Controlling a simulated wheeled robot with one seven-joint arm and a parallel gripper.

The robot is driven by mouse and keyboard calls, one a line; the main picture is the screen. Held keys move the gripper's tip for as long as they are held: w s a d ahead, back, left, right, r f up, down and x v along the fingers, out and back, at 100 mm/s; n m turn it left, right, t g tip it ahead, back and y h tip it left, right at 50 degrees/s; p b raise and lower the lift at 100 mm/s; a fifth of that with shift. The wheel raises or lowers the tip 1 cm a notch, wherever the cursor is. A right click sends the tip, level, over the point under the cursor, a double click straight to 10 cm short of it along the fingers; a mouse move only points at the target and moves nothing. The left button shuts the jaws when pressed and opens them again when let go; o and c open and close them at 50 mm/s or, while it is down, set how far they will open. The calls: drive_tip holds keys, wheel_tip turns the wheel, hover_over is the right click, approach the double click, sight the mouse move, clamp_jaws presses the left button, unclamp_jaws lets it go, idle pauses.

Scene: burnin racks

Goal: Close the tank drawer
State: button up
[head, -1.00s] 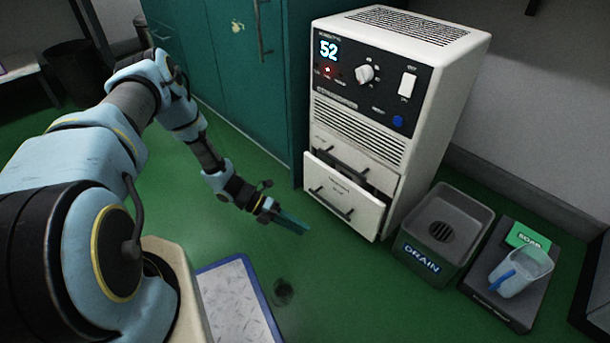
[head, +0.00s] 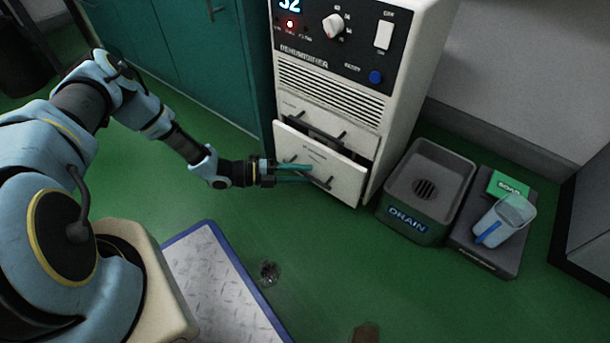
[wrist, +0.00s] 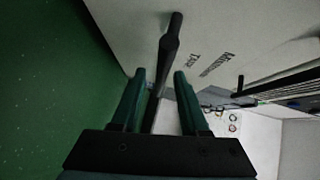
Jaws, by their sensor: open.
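The tank drawer (head: 335,178) is the lower drawer of the white dehumidifier (head: 403,120). Its top edge stands out from the body with a dark gap behind it, so it is partly open. My gripper (head: 308,174) is at the drawer front, with its teal fingers by the dark bar handle. In the wrist view the open fingers (wrist: 162,78) lie on either side of the handle (wrist: 168,50), which runs between them. Whether either finger touches the handle I cannot tell. The printed drawer front (wrist: 235,40) also shows there.
A grey drain basin (head: 412,213) stands right of the dehumidifier. Beside it a dark tray (head: 463,237) holds a clear jug (head: 508,218) and a green soap box (head: 508,187). A teal cabinet (head: 185,55) is at the left.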

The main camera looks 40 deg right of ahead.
drive_tip(key=shift+s+d, duration=0.3)
drive_tip(key=shift+d, duration=0.15)
clamp_jaws()
drive_tip(key=shift+f, duration=0.1)
idle(1.1)
